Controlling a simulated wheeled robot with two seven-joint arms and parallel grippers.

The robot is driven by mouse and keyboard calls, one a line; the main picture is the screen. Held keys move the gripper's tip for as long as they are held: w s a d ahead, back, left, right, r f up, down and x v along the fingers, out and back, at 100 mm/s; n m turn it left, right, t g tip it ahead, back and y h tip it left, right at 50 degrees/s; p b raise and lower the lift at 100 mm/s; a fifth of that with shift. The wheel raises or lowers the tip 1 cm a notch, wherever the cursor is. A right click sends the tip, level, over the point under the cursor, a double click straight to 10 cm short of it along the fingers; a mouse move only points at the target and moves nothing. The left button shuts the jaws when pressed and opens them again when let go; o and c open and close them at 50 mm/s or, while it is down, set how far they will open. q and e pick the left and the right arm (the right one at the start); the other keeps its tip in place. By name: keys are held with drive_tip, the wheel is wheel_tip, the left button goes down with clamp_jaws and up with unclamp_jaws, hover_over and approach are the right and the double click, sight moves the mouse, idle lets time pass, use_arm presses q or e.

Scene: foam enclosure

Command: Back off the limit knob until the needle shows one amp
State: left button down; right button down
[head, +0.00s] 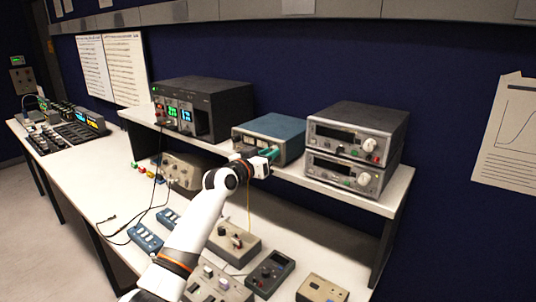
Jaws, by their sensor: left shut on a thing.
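A blue bench unit (272,129) stands on the raised shelf, between a large black unit and two stacked grey units. My left gripper (268,157) is at the front of the blue unit, shut on what appears to be its limit knob. The gripper and wrist cover the knob and much of the front panel. No needle or scale can be read from here. My left arm reaches up from the bottom of the view across the bench. My right gripper is not in view.
The black unit (205,105) with lit displays stands left on the shelf (395,200). Two stacked grey units (356,140) with pale knobs stand right. Small boxes, including a grey meter (270,273), and dark leads lie on the lower bench, below my arm.

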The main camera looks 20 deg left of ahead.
use_arm(q)
drive_tip(key=n+p, duration=0.1)
drive_tip(key=n, duration=0.4)
drive_tip(key=shift+n, duration=0.3)
idle(0.4)
drive_tip(key=c, duration=1.2)
unclamp_jaws()
drive_tip(key=shift+c, duration=0.2)
drive_tip(key=b+v, duration=0.2)
drive_tip(key=v, duration=1)
drive_tip(key=shift+b, duration=0.3)
drive_tip(key=shift+r, duration=0.1)
